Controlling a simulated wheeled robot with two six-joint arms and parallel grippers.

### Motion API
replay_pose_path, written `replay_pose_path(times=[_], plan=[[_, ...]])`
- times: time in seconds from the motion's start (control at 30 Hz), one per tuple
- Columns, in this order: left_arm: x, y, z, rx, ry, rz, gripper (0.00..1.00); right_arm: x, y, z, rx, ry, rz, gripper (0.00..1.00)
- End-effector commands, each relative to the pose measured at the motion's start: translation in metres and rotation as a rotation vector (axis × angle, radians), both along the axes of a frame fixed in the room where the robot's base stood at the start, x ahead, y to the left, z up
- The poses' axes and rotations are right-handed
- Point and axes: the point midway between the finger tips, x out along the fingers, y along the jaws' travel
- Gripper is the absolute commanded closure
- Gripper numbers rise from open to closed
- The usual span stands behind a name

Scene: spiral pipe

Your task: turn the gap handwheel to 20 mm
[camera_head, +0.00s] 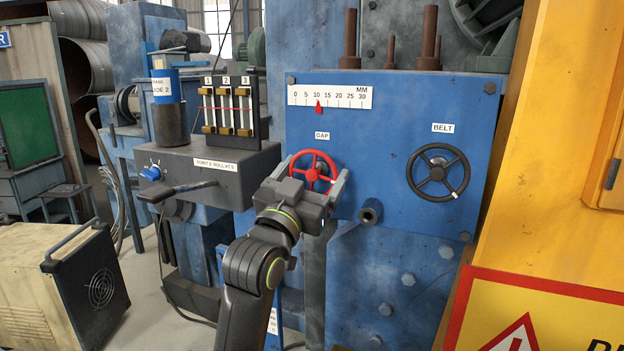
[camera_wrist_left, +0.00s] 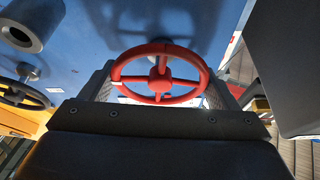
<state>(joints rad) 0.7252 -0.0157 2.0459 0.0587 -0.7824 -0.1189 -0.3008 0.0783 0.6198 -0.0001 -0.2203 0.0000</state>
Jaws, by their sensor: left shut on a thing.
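The red gap handwheel (camera_head: 313,167) is on the blue panel under the GAP label (camera_head: 322,135). My left gripper (camera_head: 317,172) is shut on it, with one finger at each side of the rim. In the left wrist view the red wheel (camera_wrist_left: 160,82) sits between the two fingers, and a small white mark shows on its left rim. The millimetre scale (camera_head: 330,96) above runs from 0 to 30. Its red pointer (camera_head: 319,107) stands at about 10. My right gripper is not in view.
A black BELT handwheel (camera_head: 438,173) is to the right on the same panel. A short dark pipe stub (camera_head: 370,211) sticks out below. A grey box (camera_head: 213,170) with a lever stands left of my arm. A yellow cabinet (camera_head: 560,130) stands at the right.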

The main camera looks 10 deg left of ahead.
Motion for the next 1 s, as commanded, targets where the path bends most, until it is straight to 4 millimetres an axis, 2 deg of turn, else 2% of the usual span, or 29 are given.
replay_pose_path(times=[0.5,1.0], plan=[[0.001,0.001,-0.004,0.464,-0.086,0.004,0.4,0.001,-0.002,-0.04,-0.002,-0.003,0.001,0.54],[0.001,0.001,-0.002,0.929,-0.171,0.003,0.4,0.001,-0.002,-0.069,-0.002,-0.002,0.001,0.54]])
